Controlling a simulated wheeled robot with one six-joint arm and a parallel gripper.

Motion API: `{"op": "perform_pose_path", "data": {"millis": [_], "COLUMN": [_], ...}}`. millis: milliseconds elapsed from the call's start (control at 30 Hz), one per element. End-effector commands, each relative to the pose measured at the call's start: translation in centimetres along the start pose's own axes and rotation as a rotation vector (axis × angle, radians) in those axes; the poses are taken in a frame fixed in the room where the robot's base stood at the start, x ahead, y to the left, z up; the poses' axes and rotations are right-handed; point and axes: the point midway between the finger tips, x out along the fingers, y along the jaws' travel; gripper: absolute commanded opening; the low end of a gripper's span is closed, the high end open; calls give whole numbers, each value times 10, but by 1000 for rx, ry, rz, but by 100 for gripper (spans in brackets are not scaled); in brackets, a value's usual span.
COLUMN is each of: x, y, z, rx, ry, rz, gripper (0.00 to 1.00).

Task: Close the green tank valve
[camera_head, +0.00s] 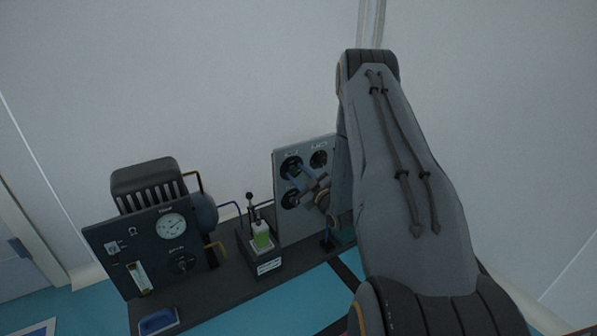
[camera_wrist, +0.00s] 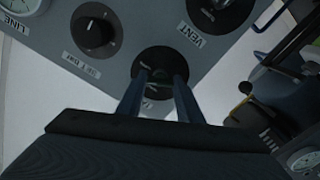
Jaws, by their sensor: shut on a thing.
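The grey valve panel (camera_head: 285,225) stands upright on the bench in the head view, its right part hidden by my arm. My gripper (camera_head: 289,181) is at its left side, with blue-grey fingers reaching to its face. In the wrist view, my gripper (camera_wrist: 156,85) is shut on a dark round valve knob (camera_wrist: 158,58), one finger on each side.
A black knob (camera_wrist: 97,32) and a knob by the VENT label (camera_wrist: 203,43) flank the held one. A dark gauge box (camera_head: 150,240) stands farther left. A blue block (camera_head: 158,321) lies in front.

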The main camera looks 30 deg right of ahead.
Motion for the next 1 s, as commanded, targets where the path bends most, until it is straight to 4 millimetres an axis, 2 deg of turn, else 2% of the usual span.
{"op": "perform_pose_path", "data": {"millis": [1000], "x": [-1], "y": [1], "z": [0], "rx": [-916], "ry": [-3], "rz": [0], "gripper": [10]}}
